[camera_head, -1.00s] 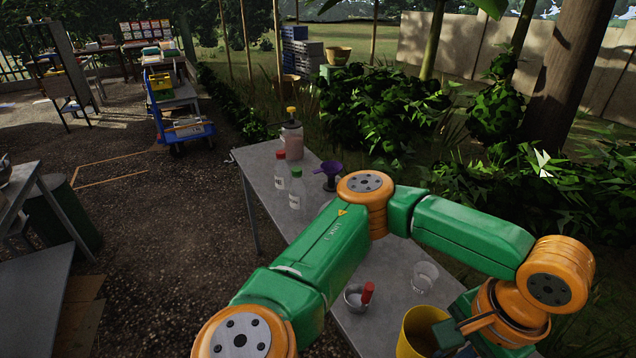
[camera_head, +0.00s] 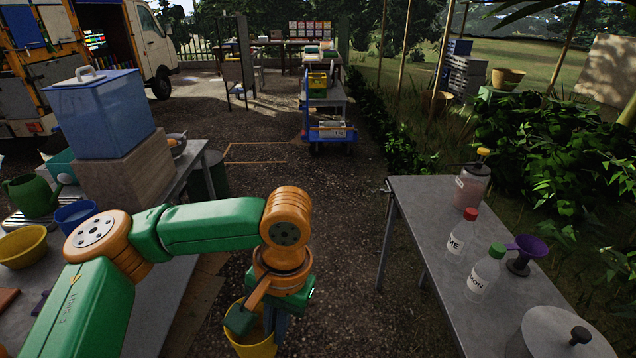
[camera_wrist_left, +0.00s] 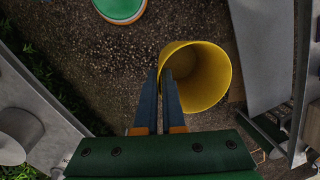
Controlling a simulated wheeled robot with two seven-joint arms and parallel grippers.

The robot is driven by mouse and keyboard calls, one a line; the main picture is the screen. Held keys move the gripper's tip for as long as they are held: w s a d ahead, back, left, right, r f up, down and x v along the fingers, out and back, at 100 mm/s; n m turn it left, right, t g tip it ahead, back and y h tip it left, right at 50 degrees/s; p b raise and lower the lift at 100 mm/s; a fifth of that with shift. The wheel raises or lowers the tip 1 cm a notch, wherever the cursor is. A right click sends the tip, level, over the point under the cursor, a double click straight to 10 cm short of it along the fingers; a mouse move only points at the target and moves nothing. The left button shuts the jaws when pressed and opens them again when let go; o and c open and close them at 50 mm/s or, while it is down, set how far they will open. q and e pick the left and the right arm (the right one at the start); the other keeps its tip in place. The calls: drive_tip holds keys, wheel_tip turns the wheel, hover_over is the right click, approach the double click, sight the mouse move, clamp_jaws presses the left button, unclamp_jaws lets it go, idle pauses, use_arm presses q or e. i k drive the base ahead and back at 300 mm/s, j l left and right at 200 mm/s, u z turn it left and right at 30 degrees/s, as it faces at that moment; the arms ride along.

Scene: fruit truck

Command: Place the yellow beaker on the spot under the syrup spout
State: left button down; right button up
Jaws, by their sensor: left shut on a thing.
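The yellow beaker (camera_head: 254,347) is at the bottom of the head view, held over the dark gravel between the two tables. My left gripper (camera_head: 268,325) is shut on its wall. In the left wrist view, the two blue fingers of the left gripper (camera_wrist_left: 160,82) are at the left side of the beaker's rim, and the beaker (camera_wrist_left: 208,82) looks empty. A blue lidded tank (camera_head: 105,118) stands on a wooden block (camera_head: 128,175) on the left table. I cannot make out a syrup spout or the spot under it. My right gripper is not in view.
The left table (camera_head: 198,182) also holds a green watering can (camera_head: 32,196), a blue cup (camera_head: 77,214) and a yellow bowl (camera_head: 22,246). The right table (camera_head: 425,215) holds a pump jar (camera_head: 471,188), two bottles and a purple funnel (camera_head: 523,250). Gravel lies between the tables.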

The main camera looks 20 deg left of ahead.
sight(431, 205)
drive_tip(key=i+j, duration=0.25)
drive_tip(key=i, duration=0.2)
drive_tip(key=i+j, duration=0.25)
drive_tip(key=i, duration=0.2)
drive_tip(key=i+j, duration=0.25)
drive_tip(key=i, duration=0.2)
drive_tip(key=i+j+z, duration=0.1)
drive_tip(key=z, duration=0.4)
drive_tip(key=i+j+z, duration=0.15)
drive_tip(key=z, duration=0.3)
drive_tip(key=i+j+z, duration=0.25)
drive_tip(key=z, duration=0.25)
drive_tip(key=i+j+z, duration=0.1)
drive_tip(key=j+z, duration=0.15)
drive_tip(key=z, duration=0.2)
drive_tip(key=j+z, duration=0.25)
drive_tip(key=z, duration=0.25)
drive_tip(key=j+z, duration=0.25)
drive_tip(key=i+j+z, duration=0.1)
drive_tip(key=j+z, duration=0.2)
drive_tip(key=j, duration=0.45)
drive_tip(key=i+j+u, duration=0.1)
drive_tip(key=j, duration=0.35)
